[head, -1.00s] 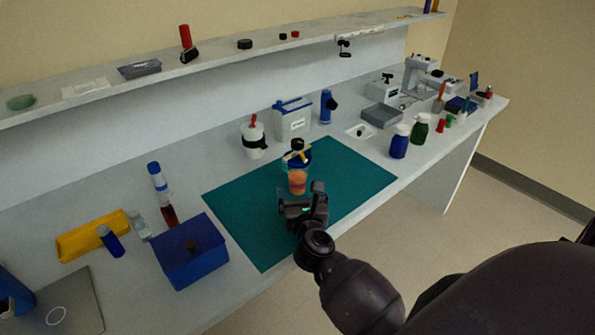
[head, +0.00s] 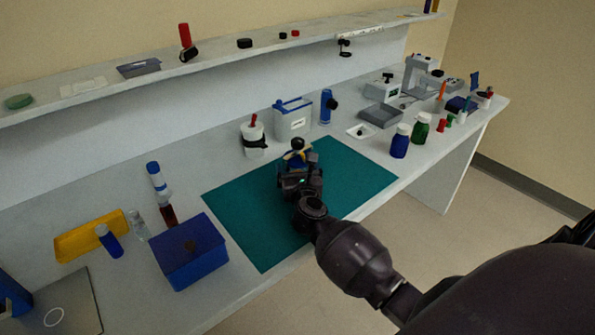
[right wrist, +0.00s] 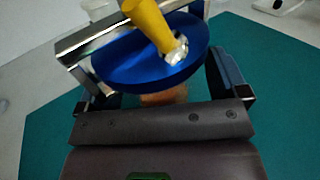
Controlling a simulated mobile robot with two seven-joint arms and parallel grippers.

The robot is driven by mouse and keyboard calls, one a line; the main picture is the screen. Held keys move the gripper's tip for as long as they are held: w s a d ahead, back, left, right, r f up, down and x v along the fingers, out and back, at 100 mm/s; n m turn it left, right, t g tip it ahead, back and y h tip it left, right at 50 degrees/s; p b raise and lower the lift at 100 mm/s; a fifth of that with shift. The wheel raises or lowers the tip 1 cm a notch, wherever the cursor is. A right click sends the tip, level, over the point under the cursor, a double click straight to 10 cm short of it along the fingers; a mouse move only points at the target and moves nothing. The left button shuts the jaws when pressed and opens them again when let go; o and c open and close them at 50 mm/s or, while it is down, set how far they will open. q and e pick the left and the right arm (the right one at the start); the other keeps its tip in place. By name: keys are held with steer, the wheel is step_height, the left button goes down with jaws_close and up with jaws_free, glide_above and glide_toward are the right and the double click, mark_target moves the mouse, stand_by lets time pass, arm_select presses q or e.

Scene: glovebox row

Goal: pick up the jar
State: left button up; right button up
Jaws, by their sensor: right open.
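The jar (right wrist: 165,97), which looks orange, shows only as a small strip in the right wrist view, below a blue round dish-like piece (right wrist: 135,70). A yellow-handled tool (right wrist: 150,22) with a metal end rests over the blue piece. My right gripper (right wrist: 165,85) is open, its fingers on either side of the blue piece and the jar; contact cannot be told. In the head view my right gripper (head: 300,177) is over the green mat and hides the jar. My left gripper is not in view.
The green mat (head: 350,180) is otherwise clear. A white bottle with a black band (head: 254,140) and a white box (head: 292,121) stand behind it. A blue box (head: 188,253) is at left; blue (head: 400,142) and green (head: 420,129) bottles are at right.

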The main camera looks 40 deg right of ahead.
steer(key=c, duration=1.2)
